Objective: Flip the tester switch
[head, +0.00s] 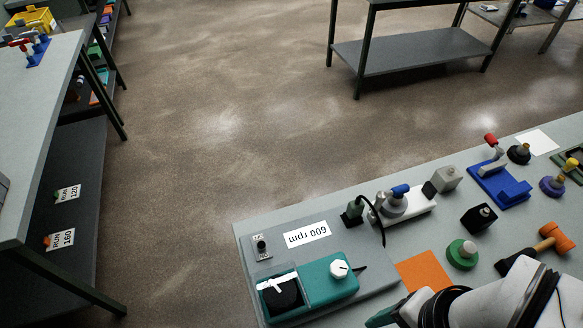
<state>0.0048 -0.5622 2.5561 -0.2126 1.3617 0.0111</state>
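A teal box (337,279) with a white knob (339,269) stands at the near left end of the grey bench. A black round part (283,293) with a white strip across it sits at its left. Behind the box, a small light plate with a black switch-like knob (262,246) stands beside a white "600 rpm" card (307,235). I cannot tell for sure which control is the tester switch, nor its position. My arm reaches in from the bottom right, right of the teal box.
A white device with a blue-topped knob (400,190) and a black cable (374,216) stands behind the orange mat (427,271). A green disc (462,254), a black block (478,217), an orange-headed mallet (553,240) and a blue clamp (499,186) stand to the right.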

